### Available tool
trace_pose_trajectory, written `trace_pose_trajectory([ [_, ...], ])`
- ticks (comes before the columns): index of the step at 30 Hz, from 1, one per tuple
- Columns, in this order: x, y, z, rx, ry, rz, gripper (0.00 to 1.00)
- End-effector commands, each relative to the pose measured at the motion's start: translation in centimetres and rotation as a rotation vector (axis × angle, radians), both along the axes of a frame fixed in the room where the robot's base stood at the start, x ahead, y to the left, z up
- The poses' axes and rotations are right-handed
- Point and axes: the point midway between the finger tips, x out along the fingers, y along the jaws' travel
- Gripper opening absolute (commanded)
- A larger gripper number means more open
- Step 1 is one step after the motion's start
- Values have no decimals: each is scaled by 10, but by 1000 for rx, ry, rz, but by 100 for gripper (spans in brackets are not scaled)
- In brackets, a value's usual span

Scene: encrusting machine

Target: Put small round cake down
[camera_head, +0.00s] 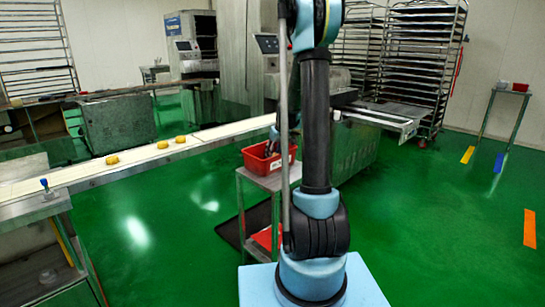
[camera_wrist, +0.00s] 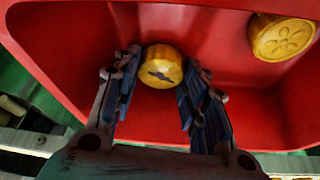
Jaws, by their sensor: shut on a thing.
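In the wrist view a small round yellow cake (camera_wrist: 162,66) with a dark mark on its face is between the fingertips of my gripper (camera_wrist: 160,72). My gripper is shut on it, inside the red basket (camera_wrist: 75,50). A second yellow cake (camera_wrist: 282,37) with a flower pattern lies in the basket at the upper right, apart from the held one. In the head view the red basket (camera_head: 256,161) stands on a small metal stand, and my arm partly hides it. Whether the held cake touches the basket floor I cannot tell.
A white conveyor belt (camera_head: 85,174) runs behind the stand, with several yellow cakes (camera_head: 112,159) on it. A metal machine (camera_head: 348,145) is behind my arm. Tray racks (camera_head: 420,60) stand at the back right. The green floor at the right is mostly clear.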

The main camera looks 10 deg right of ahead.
Motion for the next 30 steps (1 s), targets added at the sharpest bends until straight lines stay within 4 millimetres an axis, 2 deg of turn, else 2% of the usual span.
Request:
trace_pose_trajectory([
  [3,-1,0,-6,0,0,0,17],
  [12,0,0,-7,0,0,1,17],
  [13,0,0,-7,0,0,1,42],
  [14,0,0,-7,0,0,1,48],
  [24,-1,1,-6,0,0,1,48],
  [30,-4,-1,5,0,0,1,48],
])
